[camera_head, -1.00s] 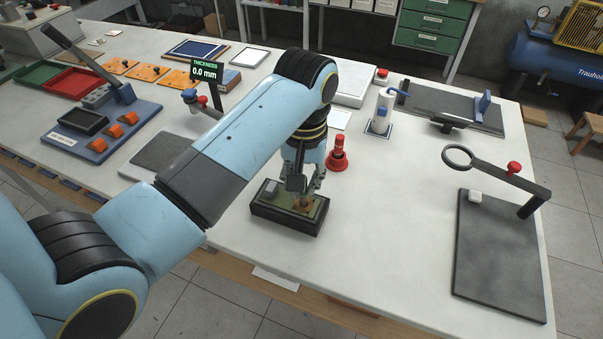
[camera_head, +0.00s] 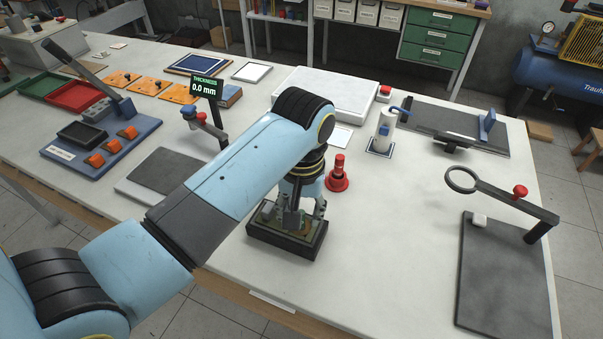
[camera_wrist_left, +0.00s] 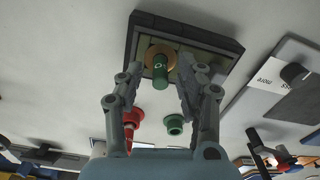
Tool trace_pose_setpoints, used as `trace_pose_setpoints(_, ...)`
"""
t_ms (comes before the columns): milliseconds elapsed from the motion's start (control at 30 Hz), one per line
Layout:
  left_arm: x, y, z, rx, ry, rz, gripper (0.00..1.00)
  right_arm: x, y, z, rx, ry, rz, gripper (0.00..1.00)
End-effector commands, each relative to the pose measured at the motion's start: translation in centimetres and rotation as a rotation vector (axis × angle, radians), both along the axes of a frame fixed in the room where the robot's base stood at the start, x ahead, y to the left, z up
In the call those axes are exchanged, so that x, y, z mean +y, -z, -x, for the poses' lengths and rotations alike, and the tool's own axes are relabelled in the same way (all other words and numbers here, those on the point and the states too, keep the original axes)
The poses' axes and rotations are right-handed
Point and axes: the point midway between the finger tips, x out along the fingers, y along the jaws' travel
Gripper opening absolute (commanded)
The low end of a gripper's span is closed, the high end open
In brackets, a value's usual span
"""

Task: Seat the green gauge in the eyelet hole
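The green gauge (camera_wrist_left: 160,72) is in the left wrist view, with its lower end at the copper-coloured eyelet ring (camera_wrist_left: 150,56) on the board. It looks roughly upright there; how deep it sits I cannot tell. The board lies in a dark block (camera_wrist_left: 137,32), which also shows in the head view (camera_head: 262,237) near the front table edge. My left gripper (camera_wrist_left: 160,78) has one finger on each side of the gauge, with gaps visible, so it looks open. In the head view my left arm and fingers hide the gauge. My right gripper is not in view.
A red gauge in a red base (camera_head: 338,178) stands just behind the block. A green round base (camera_wrist_left: 173,124) is beside it in the wrist view. A ring on an arm (camera_head: 462,180) is at the right. The table between is clear.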

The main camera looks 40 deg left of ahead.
Motion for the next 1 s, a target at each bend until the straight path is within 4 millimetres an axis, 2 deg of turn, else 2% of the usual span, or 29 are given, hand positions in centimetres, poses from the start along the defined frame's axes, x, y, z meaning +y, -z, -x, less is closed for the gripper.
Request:
trace_pose_setpoints(433,-0.1,-9.0,-0.1,-0.004,0.0,0.001,0.37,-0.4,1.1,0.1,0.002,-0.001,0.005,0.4)
trace_pose_setpoints(500,-0.1,-10.3,0.0,0.0,0.0,0.001,0.37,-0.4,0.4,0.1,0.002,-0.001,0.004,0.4)
trace_pose_setpoints(667,-0.1,-11.3,0.0,0.0,0.0,0.0,0.37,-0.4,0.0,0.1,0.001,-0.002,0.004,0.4)
trace_pose_setpoints(1000,-0.1,-11.3,0.0,0.001,0.0,0.0,0.37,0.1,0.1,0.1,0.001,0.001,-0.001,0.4)
